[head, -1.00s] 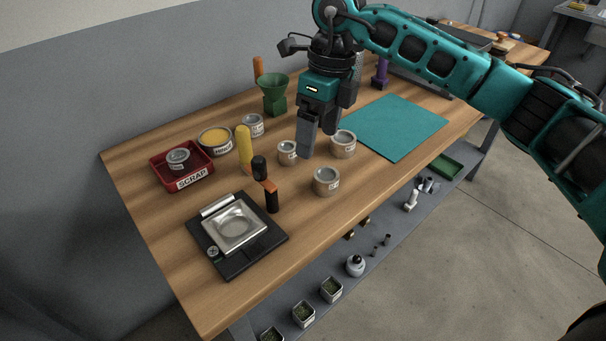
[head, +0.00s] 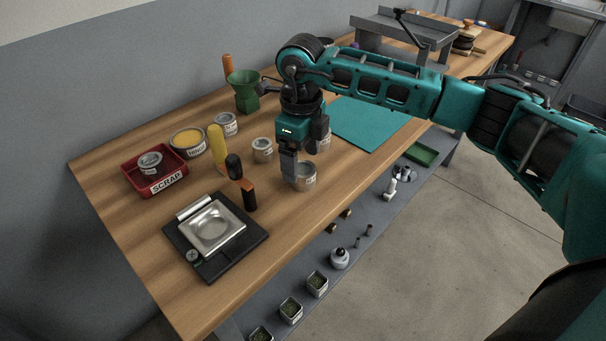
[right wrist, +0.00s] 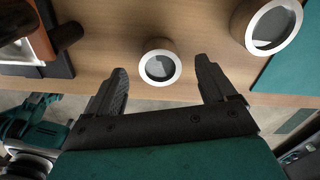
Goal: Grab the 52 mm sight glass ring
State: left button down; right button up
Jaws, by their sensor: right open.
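Several grey ring-shaped pieces with small labels stand on the wooden bench; I cannot read which is 52 mm. The front ring (head: 307,182) is partly hidden by my right gripper (head: 297,170), which points down over it, open and empty. In the right wrist view this ring (right wrist: 160,67) shows between the fingertips, its top rim facing the camera. A larger-looking ring (right wrist: 267,25) is at the upper right there; it is mostly hidden behind my gripper in the head view. Another ring (head: 262,151) stands to the left, and one (head: 226,125) farther back. My left gripper is not in view.
A red scrap tray (head: 136,188) holds a ring (head: 150,163). A yellow-topped can (head: 187,142), a yellow-handled tool (head: 216,145), an orange-and-black tool (head: 248,193) and a black-based device (head: 232,250) stand nearby.

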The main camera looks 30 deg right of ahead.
notch_tip(320, 180, down, 3)
jog(key=shift+r, duration=0.2)
jog(key=shift+c, duration=0.3)
jog(key=shift+r, duration=0.1)
jog(key=c, duration=1.1)
jog(key=shift+r, duration=0.1)
